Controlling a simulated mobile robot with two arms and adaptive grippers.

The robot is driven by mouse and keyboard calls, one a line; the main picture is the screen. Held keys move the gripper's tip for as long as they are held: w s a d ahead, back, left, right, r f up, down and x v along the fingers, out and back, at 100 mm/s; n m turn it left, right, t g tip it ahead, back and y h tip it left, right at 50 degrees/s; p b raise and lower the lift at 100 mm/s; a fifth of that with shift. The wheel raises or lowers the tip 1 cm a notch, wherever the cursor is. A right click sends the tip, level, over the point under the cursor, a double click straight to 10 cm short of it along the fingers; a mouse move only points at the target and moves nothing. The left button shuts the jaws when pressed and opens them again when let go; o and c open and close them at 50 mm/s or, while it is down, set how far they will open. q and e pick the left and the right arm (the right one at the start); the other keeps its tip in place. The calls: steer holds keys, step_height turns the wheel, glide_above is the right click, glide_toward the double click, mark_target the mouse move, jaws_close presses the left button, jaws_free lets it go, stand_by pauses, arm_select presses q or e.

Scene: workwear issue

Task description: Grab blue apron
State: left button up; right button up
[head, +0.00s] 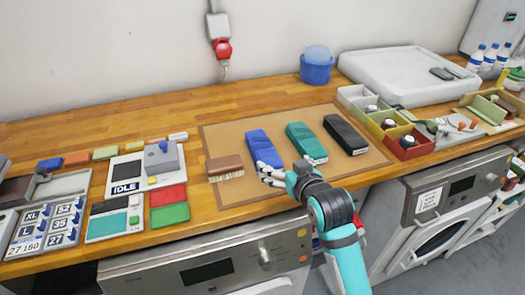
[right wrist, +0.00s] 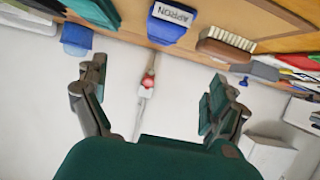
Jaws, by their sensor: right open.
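The blue apron (head: 263,147) is a folded, flat bundle lying on the brown mat, leftmost of three bundles. It also shows in the right wrist view (right wrist: 170,22), its end labelled APRON. My right gripper (head: 265,174) is at the apron's near end in the head view, overlapping its lower edge. In the right wrist view its fingers (right wrist: 153,80) are spread wide with nothing between them, and the apron lies beyond them near the top. I cannot tell whether they touch it. My left gripper is not in view.
A teal bundle (head: 305,142) and a black bundle (head: 345,134) lie to the right on the mat (head: 228,135). A brush (head: 225,167) lies just left of the apron. A blue tub (head: 316,69) stands behind. Compartment bins (head: 405,146) are at right, size panels (head: 44,225) at left.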

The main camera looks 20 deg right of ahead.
steer(key=p, duration=0.1)
glide_toward(264, 148)
steer(key=x, duration=0.3)
steer(key=shift+w+d+r, duration=0.1)
steer(key=shift+w+r, duration=0.1)
steer(key=shift+w, duration=0.05)
steer(key=shift+f+p+x, duration=0.2)
steer(key=shift+p+x, duration=0.1)
steer(key=shift+x, duration=1.2)
steer(key=shift+f+p+x, duration=0.15)
steer(key=shift+p+x, duration=0.1)
steer(key=shift+x, duration=1.2)
steer(key=shift+s, duration=0.2)
steer(key=shift+c, duration=0.4)
steer(key=c, duration=1.3)
steer(key=shift+r, duration=0.1)
